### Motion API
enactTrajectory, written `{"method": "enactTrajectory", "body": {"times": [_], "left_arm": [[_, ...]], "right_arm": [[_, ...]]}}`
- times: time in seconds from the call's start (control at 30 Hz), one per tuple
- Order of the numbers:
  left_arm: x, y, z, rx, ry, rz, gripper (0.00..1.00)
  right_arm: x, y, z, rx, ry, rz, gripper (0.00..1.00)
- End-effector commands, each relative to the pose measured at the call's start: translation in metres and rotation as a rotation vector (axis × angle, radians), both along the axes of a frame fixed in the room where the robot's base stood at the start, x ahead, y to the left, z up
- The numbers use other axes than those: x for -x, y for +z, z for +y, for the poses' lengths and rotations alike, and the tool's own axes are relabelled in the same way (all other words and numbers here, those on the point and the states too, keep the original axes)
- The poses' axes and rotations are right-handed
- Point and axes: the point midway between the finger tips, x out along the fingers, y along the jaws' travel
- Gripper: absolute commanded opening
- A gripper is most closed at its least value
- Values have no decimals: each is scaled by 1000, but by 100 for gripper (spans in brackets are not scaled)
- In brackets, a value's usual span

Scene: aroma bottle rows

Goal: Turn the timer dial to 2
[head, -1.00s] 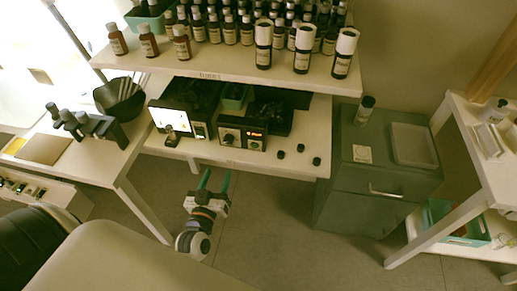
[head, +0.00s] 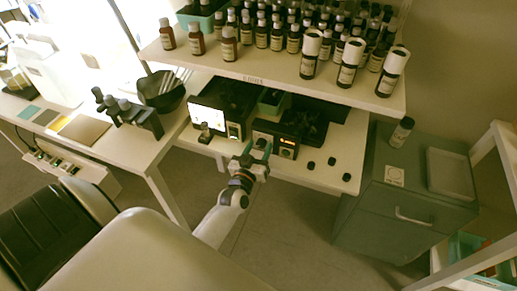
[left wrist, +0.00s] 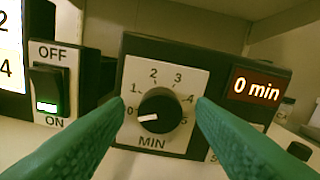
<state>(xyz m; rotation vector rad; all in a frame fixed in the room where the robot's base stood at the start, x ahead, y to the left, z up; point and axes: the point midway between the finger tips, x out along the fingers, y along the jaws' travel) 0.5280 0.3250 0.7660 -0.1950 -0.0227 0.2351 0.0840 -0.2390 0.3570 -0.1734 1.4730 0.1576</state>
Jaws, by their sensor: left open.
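The timer dial (left wrist: 160,110) is a round black knob with a white pointer on a white plate in the left wrist view. The plate is marked in numbers over "MIN", and the pointer aims left, near 0. The timer box (left wrist: 205,52) is black, and its display (left wrist: 256,87) reads "0 min". My left gripper (left wrist: 160,112) is open, its green fingers on either side of the dial; I cannot tell if they touch it. In the head view, my left gripper (head: 257,150) is in front of the timer box and hides its dial. My right gripper is not in view.
A switch (left wrist: 48,88) marked OFF and ON, with a green light, is left of the timer. Black caps (head: 311,164) lie on the shelf to the right. Bottles stand on the upper shelf (head: 270,73) above. A grey cabinet (head: 410,200) is at right.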

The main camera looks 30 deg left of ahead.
Motion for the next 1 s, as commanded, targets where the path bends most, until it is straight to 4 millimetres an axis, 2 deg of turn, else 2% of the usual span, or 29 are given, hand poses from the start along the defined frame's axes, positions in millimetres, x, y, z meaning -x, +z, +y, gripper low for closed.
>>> {"method": "enactTrajectory", "body": {"times": [0.13, 0.4, 0.77, 1.0], "left_arm": [[0, 0, 0, 0, 0, 0, 50], [0, 0, 0, 0, 0, 0, 6], [0, 1, 0, -57, 1, 14, 6], [0, 3, 0, -212, 1, 52, 6]], "right_arm": [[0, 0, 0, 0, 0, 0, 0], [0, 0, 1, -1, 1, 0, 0], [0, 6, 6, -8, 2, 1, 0], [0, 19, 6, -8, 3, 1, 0]]}}
